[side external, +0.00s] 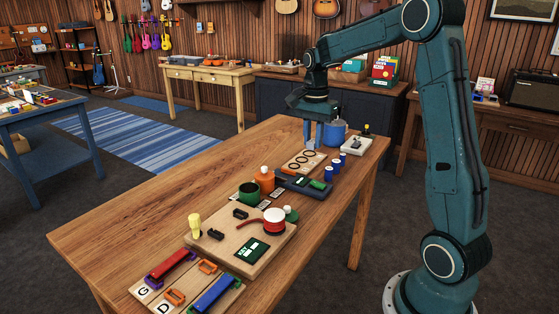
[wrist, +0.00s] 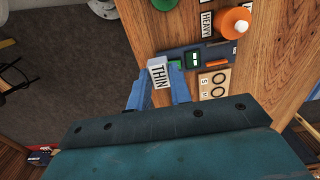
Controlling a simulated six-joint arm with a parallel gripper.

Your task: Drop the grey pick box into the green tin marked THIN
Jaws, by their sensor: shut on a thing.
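My gripper (side external: 314,134) hangs over the far part of the table in the side view. In the wrist view its blue fingers (wrist: 158,88) are shut on a small light grey box (wrist: 158,73) with THIN printed on its face; this is the grey pick box. The side view does not show the box clearly between the fingers. The green tin (side external: 249,193) stands open on the table, nearer the side camera and left of my gripper. A small white label lies by it, too small to read. The green tin is not seen in the wrist view.
An orange tin (side external: 264,180) with a white-topped thing stands beside the green tin; a HEAVY label (wrist: 207,23) lies near it in the wrist view. A dark blue device (side external: 303,184), a ring board (side external: 303,160) and a blue tin (side external: 335,133) are near. The table's left side is clear.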

